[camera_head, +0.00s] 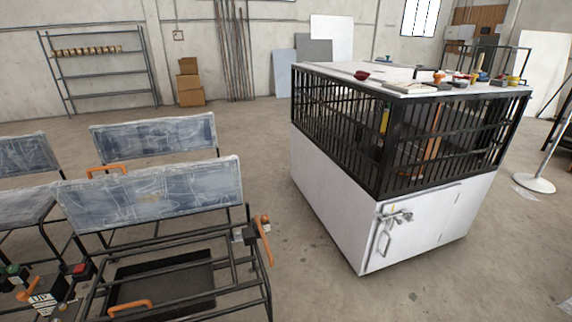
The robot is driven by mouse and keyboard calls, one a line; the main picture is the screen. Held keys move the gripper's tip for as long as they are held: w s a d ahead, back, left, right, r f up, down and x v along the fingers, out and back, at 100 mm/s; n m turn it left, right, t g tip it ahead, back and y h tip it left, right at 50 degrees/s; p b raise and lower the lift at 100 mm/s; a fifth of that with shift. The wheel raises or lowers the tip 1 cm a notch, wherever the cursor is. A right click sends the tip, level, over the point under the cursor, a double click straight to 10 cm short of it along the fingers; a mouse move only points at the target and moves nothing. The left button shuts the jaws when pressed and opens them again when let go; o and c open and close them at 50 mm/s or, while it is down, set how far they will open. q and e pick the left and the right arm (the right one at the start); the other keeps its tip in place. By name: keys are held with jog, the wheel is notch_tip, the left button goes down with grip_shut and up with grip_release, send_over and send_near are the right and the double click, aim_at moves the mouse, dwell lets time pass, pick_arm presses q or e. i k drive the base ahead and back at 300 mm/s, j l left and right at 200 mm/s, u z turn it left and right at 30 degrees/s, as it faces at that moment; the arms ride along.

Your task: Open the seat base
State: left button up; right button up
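The nearest seat stands at lower left, with a worn blue-grey backrest (150,192). Below it is a seat base (165,278) of black bars, and I can see through them to a dark recessed panel. A small orange handle (130,306) is at the front of this base. An orange lever (264,240) stands at its right side. The bottom of the base is cut off by the picture edge. I cannot tell which part of the base moves. Neither of my grippers is in view.
A control box marked UP (42,300) and a red button (80,268) are left of the base. More seats stand behind and left. A white-and-black caged cabinet (335,208) with items on top stands right. The floor (320,290) between is clear.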

aim_at(112, 316)
jog(key=k+u, duration=0.1)
jog(key=u, duration=1.05)
